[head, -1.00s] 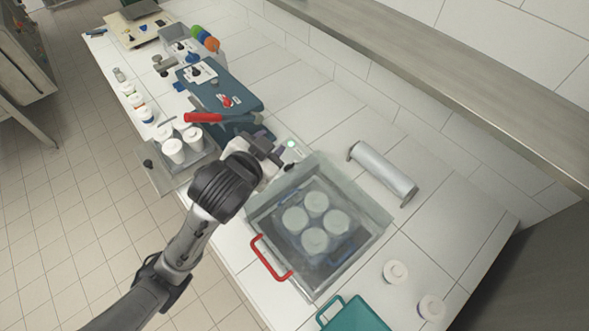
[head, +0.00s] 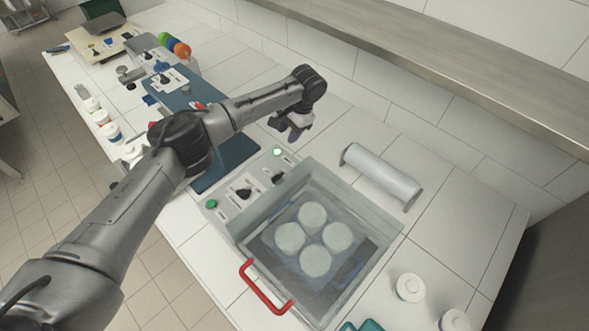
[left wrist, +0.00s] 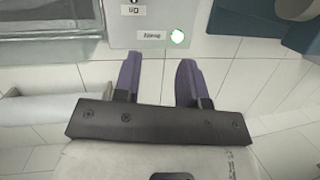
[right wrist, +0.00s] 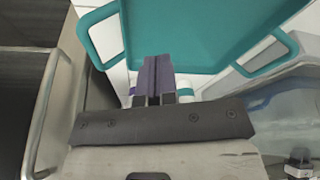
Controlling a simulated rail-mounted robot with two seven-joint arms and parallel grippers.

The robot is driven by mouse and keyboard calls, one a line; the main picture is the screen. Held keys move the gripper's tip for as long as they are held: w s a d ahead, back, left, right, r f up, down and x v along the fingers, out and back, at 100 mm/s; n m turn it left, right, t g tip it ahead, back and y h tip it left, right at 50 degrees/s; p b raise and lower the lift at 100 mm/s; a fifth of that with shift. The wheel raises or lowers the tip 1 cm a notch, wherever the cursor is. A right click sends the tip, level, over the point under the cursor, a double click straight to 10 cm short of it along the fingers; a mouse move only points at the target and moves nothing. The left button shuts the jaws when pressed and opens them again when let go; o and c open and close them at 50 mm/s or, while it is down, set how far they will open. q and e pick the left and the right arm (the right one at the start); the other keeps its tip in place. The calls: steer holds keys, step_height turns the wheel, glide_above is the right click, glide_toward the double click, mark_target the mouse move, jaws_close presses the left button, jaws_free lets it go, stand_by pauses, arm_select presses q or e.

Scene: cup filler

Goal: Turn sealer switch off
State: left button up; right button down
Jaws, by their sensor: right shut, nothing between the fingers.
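The sealer (head: 235,212) is a grey box with a clear lid over several white round cups. Its panel carries two black switches, one at the middle (head: 243,193) and one farther back (head: 277,178), a green button (head: 211,204) and a lit green lamp (head: 278,152). The lamp also shows in the left wrist view (left wrist: 177,37). My left gripper (head: 293,131) hangs behind the lamp end of the panel, apart from both switches. Its purple fingers (left wrist: 160,78) are spread and empty. My right gripper (right wrist: 158,76) is shut and empty near a teal tray (right wrist: 205,45).
A red handle (head: 265,290) sticks out at the sealer's front. A metal roll (head: 381,176) lies behind it. White lidded jars (head: 410,287) stand to the right. A blue machine (head: 225,155) lies left, under my left arm. A shelf (head: 450,70) runs along the wall.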

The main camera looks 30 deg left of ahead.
mark_target(277, 175)
arm_select(q)
steer(key=s+f, duration=0.2)
steer(key=f, duration=0.2)
steer(key=s+f+g+h, duration=0.1)
steer(key=s+f, duration=0.1)
steer(key=f, duration=0.2)
steer(key=s+f+n+g, duration=0.1)
steer(key=s+f, duration=0.2)
steer(key=f, duration=0.1)
steer(key=shift+d+f+h+p, duration=0.15)
steer(key=shift+f+h+p, duration=0.2)
steer(key=shift+h+p, duration=0.05)
jaws_close()
